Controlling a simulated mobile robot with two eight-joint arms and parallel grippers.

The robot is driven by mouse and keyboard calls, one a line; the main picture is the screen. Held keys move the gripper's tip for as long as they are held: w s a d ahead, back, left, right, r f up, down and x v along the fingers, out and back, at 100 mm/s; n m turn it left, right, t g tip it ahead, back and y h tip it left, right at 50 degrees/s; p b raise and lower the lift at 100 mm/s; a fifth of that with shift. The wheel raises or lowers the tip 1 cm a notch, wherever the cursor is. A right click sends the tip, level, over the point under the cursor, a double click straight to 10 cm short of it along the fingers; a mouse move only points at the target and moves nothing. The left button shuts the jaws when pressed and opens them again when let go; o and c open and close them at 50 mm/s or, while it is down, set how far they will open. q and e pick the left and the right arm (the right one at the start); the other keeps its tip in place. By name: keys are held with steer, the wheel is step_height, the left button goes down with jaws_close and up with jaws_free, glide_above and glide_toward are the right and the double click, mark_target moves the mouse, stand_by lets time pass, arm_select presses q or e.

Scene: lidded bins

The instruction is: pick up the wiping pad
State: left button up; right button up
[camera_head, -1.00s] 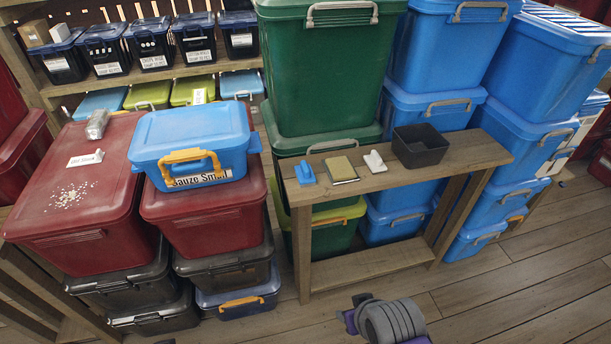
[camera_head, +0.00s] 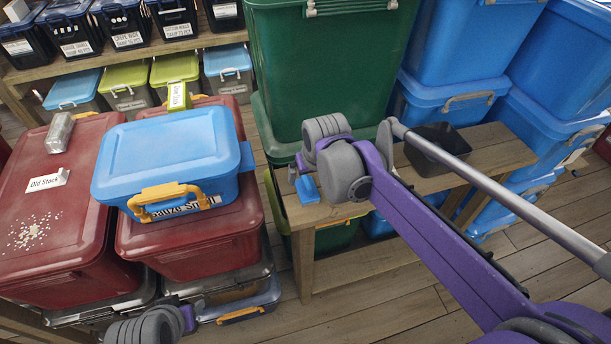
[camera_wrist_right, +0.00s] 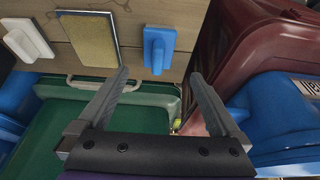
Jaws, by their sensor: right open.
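A flat tan pad with a dark edge (camera_wrist_right: 88,40), which looks like the wiping pad, lies on the wooden bench in the right wrist view, between a blue handled tool (camera_wrist_right: 158,48) and a white handled tool (camera_wrist_right: 27,38). In the head view my right arm hides the pad and the white tool; the blue tool (camera_head: 307,190) shows. My right gripper (camera_wrist_right: 159,76) is open and empty. Its fingertips appear on either side of the blue tool's lower end; the pad is left of the left finger. My left gripper is out of view; only part of that arm shows.
The wooden bench (camera_head: 490,150) carries a dark open box (camera_head: 437,146). Tall green bins (camera_head: 322,75) and blue bins (camera_head: 460,45) stand behind it. A blue lidded bin (camera_head: 165,160) sits on a red one at the left. A shelf of bins is at the back.

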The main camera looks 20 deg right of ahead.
mark_target(307, 183)
steer(key=x, duration=0.4)
steer(key=shift+s+f, duration=0.2)
steer(key=shift+f, duration=0.1)
steer(key=x, duration=0.3)
steer(key=w+x, duration=0.1)
steer(key=x, duration=0.1)
steer(key=shift+w+d+f, duration=0.1)
steer(key=shift+d+f, duration=0.1)
steer(key=c, duration=1.4)
